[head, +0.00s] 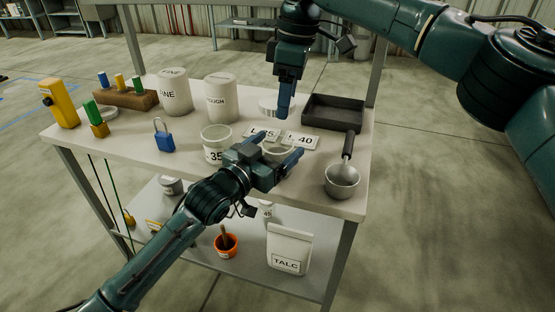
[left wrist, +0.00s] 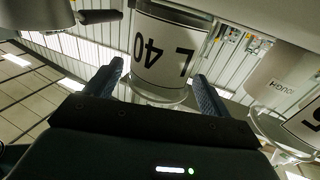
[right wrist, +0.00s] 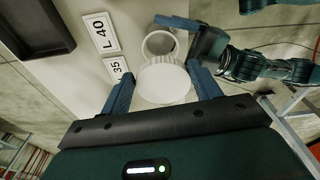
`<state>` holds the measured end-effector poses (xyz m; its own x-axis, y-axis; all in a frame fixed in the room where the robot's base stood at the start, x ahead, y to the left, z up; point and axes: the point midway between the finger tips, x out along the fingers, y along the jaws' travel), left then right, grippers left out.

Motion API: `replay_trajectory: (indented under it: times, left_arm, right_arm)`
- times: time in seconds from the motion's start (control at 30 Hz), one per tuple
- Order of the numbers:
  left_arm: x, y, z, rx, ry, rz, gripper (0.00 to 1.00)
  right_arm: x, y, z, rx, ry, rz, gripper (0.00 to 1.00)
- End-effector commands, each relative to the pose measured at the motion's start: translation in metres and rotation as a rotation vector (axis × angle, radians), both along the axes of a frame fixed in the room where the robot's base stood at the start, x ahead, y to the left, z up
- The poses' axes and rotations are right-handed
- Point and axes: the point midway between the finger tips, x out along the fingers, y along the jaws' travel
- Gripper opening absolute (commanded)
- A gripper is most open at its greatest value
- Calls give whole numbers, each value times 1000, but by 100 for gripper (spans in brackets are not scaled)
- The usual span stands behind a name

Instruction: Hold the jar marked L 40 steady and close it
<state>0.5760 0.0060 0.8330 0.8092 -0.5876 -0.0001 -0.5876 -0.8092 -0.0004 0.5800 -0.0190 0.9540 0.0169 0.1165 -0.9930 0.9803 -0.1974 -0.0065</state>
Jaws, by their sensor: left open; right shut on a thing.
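The jar marked L 40 (left wrist: 165,50) stands between the fingers of my left gripper (left wrist: 160,75) in the left wrist view; its label appears upside down. In the head view, my left gripper (head: 270,156) is open around this jar (head: 278,151) on the table. In the right wrist view, the jar's open mouth (right wrist: 159,44) shows without a lid. My right gripper (head: 284,108) is shut on a white ribbed lid (head: 267,104), held beyond the jar; the lid (right wrist: 164,85) shows between its fingers in the right wrist view.
Label cards L 40 (right wrist: 100,33) and L 35 (right wrist: 118,69) lie by the jar. An open jar marked 35 (head: 213,156) stands left, a saucepan (head: 342,184) right, and a dark tray (head: 334,124) behind. Two lidded canisters (head: 221,100) stand further back.

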Motion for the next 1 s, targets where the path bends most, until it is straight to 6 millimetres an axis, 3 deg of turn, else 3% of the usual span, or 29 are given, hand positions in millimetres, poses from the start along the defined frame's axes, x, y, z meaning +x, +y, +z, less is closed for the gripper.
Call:
replay_trajectory:
  times: [0.47,1.0]
  left_arm:
    - [10,-8,0,0,0,-1,82]
    - [10,-8,0,0,0,-1,38]
  right_arm:
    - [0,0,0,0,0,0,16]
    - [0,0,0,0,0,0,16]
